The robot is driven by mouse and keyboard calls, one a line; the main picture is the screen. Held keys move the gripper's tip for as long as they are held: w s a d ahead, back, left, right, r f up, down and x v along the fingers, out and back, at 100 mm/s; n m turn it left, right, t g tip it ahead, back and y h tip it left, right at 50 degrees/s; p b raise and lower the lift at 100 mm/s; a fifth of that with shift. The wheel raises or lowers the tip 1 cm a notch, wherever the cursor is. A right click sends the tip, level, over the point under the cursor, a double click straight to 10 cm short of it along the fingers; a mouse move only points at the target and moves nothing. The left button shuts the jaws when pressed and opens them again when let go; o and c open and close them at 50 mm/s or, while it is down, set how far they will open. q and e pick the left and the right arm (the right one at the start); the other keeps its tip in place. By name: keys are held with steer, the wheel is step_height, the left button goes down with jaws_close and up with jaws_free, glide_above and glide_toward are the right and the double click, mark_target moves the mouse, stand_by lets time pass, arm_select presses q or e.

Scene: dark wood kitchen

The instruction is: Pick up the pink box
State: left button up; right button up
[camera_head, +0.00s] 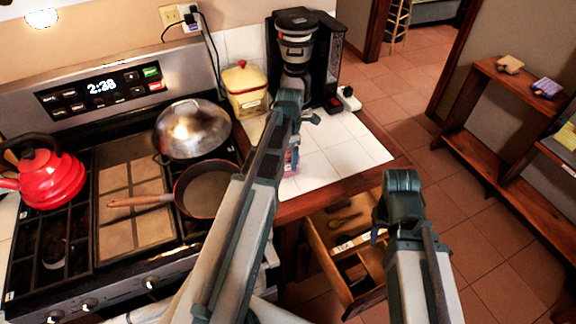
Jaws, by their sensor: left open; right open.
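A small pink-and-blue item (291,162), which may be the pink box, stands on the white tiled counter (345,150). My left arm covers most of it, so its full shape is hidden. My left gripper (311,116) is open above the counter, in front of the coffee maker and just beyond the pink item in the picture. My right gripper (378,236) is open, mostly hidden behind its own wrist, over the open drawer and right of the counter. No object shows in either gripper.
A coffee maker (297,50) and a yellow canister (244,90) stand at the counter's back. The stove holds a red kettle (52,178), a domed lid (192,130) and a pan (207,190). An open drawer (330,262) juts out below. The counter's right part is clear.

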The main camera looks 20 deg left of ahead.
mark_target(288, 166)
arm_select(q)
step_height(288, 166, down, 5)
steer(key=b, duration=0.5)
steer(key=shift+s+a+f, duration=0.15)
jaws_close()
